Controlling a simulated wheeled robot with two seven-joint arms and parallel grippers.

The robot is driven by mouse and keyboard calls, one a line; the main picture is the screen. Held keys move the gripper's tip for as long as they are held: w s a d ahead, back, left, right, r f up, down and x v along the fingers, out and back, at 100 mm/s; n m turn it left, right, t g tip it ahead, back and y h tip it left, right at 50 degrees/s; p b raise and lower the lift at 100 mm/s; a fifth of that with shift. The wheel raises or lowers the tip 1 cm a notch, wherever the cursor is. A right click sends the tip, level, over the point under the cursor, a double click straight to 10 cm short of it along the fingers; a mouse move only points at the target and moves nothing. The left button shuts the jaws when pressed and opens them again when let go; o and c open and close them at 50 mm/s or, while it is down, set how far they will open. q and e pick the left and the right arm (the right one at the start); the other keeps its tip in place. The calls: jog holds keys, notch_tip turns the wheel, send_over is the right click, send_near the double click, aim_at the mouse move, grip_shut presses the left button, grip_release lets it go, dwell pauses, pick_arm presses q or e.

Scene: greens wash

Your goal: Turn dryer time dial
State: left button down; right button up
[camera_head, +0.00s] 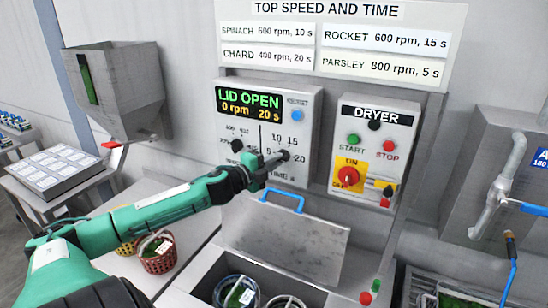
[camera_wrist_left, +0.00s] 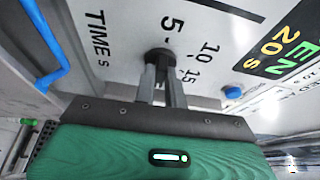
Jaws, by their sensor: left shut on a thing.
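The time dial (camera_wrist_left: 160,54) is a small dark knob on the grey control panel (camera_head: 227,162), beside the numbers 5, 10 and 15 and the label TIME s. My left gripper (camera_head: 279,158) is shut on the dial, its two fingers straight against the panel in the left wrist view. The fingers hide part of the dial and some markings. The display (camera_head: 249,103) above reads LID OPEN, 0 rpm, 20 s. The speed dial (camera_head: 237,146) is left of the time dial. My right gripper is not in view.
A blue button (camera_head: 297,115) is on the panel at upper right. The DRYER box (camera_head: 374,150) with START, STOP and a red switch stands to the right. Below, the raised metal lid (camera_head: 285,238) has a blue handle (camera_head: 282,198). The sign (camera_head: 340,45) lists chard at 400 rpm, 20 s.

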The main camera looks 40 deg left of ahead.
pick_arm(q)
jog(key=shift+m, duration=0.3)
dwell(0.4)
jog(key=c, duration=1.5)
grip_release()
jog(key=shift+o, duration=0.2)
jog(key=shift+s, duration=0.1)
jog(key=s+a+b, duration=0.1)
jog(key=s, duration=1.2)
jog(key=shift+s, duration=0.25)
